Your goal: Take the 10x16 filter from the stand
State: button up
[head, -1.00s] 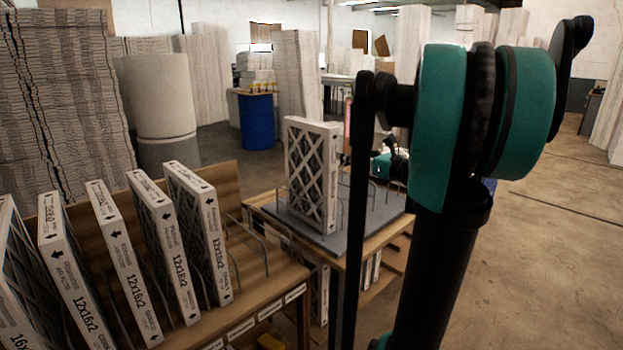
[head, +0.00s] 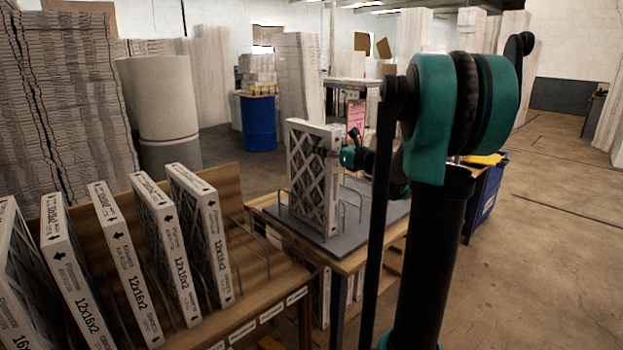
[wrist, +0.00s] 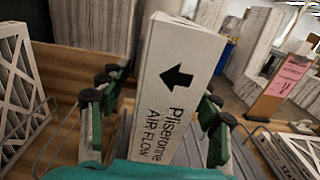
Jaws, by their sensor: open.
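A white-framed filter (head: 312,185) with a lattice face stands upright on the grey stand (head: 350,235); its size print cannot be read. In the wrist view the filter (wrist: 178,85) shows its narrow edge, with a black arrow and "AIR FLOW". My gripper (head: 342,156) is at the filter's right edge in the head view. In the wrist view my gripper (wrist: 155,112) is open, with black-and-green fingers on both sides of the filter. Whether the fingers touch it cannot be told.
A wooden rack (head: 258,322) at the left holds several filters, some marked 12x16x2. Wire dividers (head: 255,245) rise from the rack and stand. A blue barrel (head: 258,122) is behind. A pink sign (head: 356,116) stands beyond the stand. Open floor lies at the right.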

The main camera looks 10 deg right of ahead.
jog(key=x, duration=0.4)
jog(key=shift+w, duration=0.15)
grip_shut()
